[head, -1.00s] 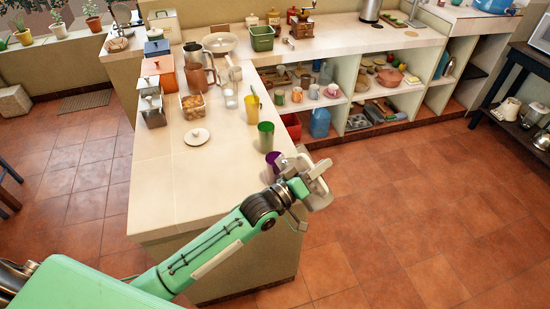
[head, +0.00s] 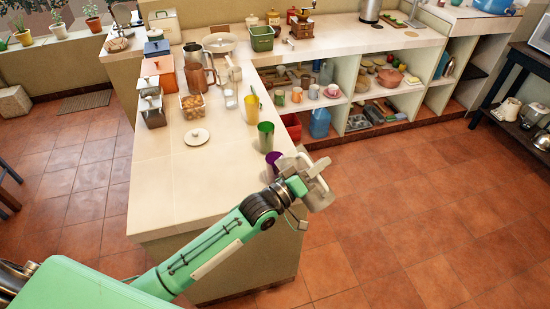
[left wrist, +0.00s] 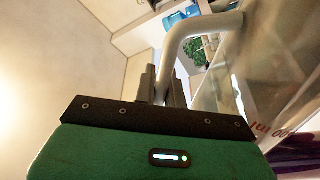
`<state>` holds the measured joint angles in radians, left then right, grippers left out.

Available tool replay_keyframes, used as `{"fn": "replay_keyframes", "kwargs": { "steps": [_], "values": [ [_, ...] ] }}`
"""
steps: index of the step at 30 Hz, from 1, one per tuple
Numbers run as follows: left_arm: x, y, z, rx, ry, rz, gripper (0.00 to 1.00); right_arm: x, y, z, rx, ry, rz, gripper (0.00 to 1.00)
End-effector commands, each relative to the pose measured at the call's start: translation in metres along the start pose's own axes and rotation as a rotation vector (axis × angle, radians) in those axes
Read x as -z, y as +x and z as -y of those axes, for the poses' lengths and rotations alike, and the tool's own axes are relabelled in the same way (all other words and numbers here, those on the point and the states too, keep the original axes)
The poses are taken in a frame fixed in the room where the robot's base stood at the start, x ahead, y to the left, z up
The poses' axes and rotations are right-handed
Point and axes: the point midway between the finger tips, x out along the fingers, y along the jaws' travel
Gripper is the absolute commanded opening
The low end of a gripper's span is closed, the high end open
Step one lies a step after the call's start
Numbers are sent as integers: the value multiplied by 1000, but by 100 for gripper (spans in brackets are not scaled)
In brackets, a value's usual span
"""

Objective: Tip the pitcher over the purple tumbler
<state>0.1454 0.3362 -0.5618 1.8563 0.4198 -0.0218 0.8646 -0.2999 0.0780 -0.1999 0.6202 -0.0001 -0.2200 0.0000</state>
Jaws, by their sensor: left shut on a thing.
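The purple tumbler (head: 272,160) stands upright near the right edge of the counter in the head view. A purple patch also shows in the left wrist view (left wrist: 298,167), at the lower right beyond the clear wall. My left gripper (head: 304,180) is just right of the tumbler and is shut on the pitcher's handle. The pale, see-through pitcher (head: 291,161) is small and partly hidden by the gripper in the head view. In the left wrist view its clear wall (left wrist: 266,75) with red markings looks tilted, and its pale handle runs between my dark fingers. I cannot tell what it holds. My right gripper is not in view.
A green tumbler (head: 265,135) and a yellow cup (head: 252,108) stand behind the purple one. A white lid (head: 196,137) lies on the counter, near a box of eggs (head: 193,106). The counter's front is clear. Open floor lies to the right.

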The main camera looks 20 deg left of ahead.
Motion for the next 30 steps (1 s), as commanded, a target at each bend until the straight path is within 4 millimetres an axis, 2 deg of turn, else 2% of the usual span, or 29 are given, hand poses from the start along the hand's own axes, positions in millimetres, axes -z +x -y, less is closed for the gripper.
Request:
{"fn": "replay_keyframes", "kwargs": {
  "steps": [30],
  "values": [
    [8,1,-4,-9,-53,-17,0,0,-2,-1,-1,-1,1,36]
  ]
}}
